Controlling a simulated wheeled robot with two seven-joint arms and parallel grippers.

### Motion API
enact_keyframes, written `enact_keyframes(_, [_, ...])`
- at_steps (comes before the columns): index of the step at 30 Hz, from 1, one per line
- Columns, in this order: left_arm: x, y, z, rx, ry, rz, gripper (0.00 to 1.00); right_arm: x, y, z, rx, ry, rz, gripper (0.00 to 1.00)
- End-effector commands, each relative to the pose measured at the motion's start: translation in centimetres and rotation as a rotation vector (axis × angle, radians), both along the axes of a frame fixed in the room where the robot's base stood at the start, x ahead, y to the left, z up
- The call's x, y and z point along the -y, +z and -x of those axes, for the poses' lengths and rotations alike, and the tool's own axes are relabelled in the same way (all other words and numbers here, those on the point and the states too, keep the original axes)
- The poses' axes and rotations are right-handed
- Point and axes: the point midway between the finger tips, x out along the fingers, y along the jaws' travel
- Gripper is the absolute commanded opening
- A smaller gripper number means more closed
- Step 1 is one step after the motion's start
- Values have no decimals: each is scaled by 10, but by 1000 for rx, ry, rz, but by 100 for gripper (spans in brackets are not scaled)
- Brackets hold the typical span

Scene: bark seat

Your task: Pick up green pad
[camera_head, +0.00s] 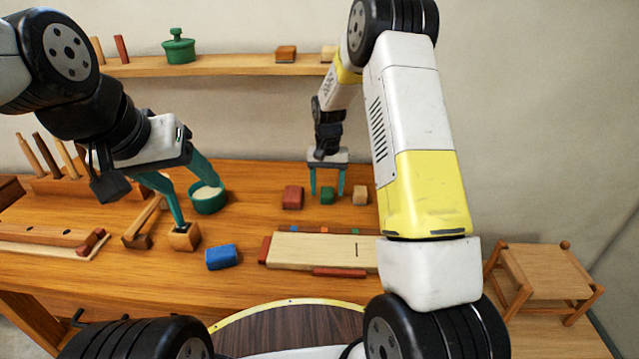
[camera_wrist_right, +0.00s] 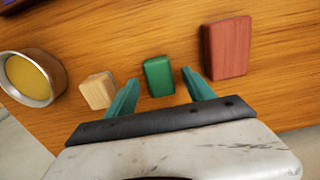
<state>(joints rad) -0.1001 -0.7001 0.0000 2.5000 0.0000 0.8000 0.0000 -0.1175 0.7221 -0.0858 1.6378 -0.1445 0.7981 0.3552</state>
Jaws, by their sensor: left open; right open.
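The green pad (camera_head: 327,196) is a small green block on the wooden table, between a red block (camera_head: 292,197) and a tan block (camera_head: 360,195). It also shows in the right wrist view (camera_wrist_right: 159,76). My right gripper (camera_head: 327,194) is open above it, with its teal fingers on either side of the pad in the picture. In the right wrist view the fingers (camera_wrist_right: 161,92) are apart and the pad lies just beyond and between them, not held. My left gripper (camera_head: 193,208) is open on the left, its fingers near a wooden block (camera_head: 184,237) and a teal cup (camera_head: 207,197).
A blue block (camera_head: 221,257) lies at the front of the table. A pale board (camera_head: 318,250) with red pieces lies front centre. A wooden mallet (camera_head: 142,225) is at left. In the right wrist view a round container (camera_wrist_right: 32,78) stands beyond the tan block.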

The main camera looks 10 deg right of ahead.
Motion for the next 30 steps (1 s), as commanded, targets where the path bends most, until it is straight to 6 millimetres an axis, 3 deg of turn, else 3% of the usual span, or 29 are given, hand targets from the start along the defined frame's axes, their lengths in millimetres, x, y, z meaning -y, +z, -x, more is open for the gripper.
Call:
enact_keyframes(8, [0,0,0,0,0,0,62,0,-5,0,1,0,0,62])
enact_keyframes(18, [0,0,0,0,0,0,62,0,-4,0,1,0,0,0])
enact_keyframes(30, [0,0,0,0,0,0,62,0,2,0,2,0,-1,0])
